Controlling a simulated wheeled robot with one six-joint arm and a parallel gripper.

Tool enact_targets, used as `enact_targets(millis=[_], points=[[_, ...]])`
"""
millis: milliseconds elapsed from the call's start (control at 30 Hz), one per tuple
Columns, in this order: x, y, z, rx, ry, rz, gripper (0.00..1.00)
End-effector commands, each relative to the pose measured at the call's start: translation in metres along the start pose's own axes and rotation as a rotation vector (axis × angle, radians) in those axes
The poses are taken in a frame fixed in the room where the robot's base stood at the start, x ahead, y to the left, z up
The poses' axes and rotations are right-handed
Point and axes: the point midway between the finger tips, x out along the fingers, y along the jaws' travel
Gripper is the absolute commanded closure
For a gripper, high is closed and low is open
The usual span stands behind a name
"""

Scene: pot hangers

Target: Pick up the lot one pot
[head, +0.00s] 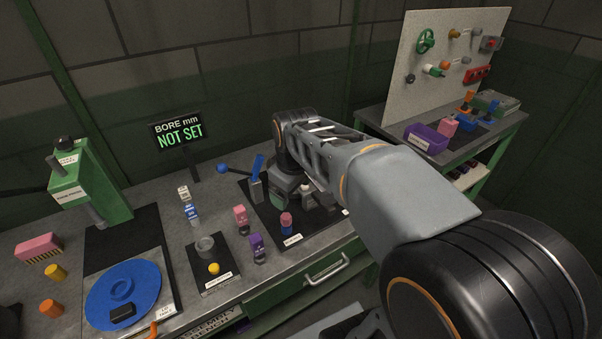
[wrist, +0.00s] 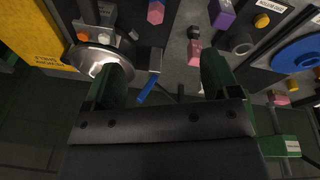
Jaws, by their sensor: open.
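Several small labelled pots stand on the bench; their labels are too small to read, so I cannot tell which is lot one. A pink pot (head: 241,218) and a purple pot (head: 257,248) stand right of the grey ring. They also show in the wrist view, pink (wrist: 195,50) and purple (wrist: 222,14). A white pot (head: 184,193) and a blue-and-white pot (head: 191,211) stand farther back.
A blue turntable (head: 105,307) and green press (head: 80,180) are at left. A blue lever (head: 257,165) and blue-balled rod (head: 222,168) rise near my arm. The sign (head: 178,130) reads "BORE mm NOT SET".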

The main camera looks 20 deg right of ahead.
Motion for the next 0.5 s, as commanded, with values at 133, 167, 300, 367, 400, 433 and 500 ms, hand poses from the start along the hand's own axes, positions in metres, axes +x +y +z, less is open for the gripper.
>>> enact_targets(millis=[133, 167, 300, 367, 400, 433, 500], points=[[0.004, 0.053, -0.038, -0.285, -0.068, -0.045, 0.04], [0.006, 0.062, -0.044, -0.338, -0.078, -0.056, 0.01], [0.015, 0.1, -0.064, -0.555, -0.108, -0.105, 0.0], [0.02, 0.111, -0.069, -0.625, -0.115, -0.123, 0.0], [0.022, 0.117, -0.072, -0.666, -0.118, -0.134, 0.0], [0.024, 0.121, -0.073, -0.691, -0.119, -0.14, 0.0], [0.029, 0.127, -0.076, -0.738, -0.122, -0.153, 0.0]])
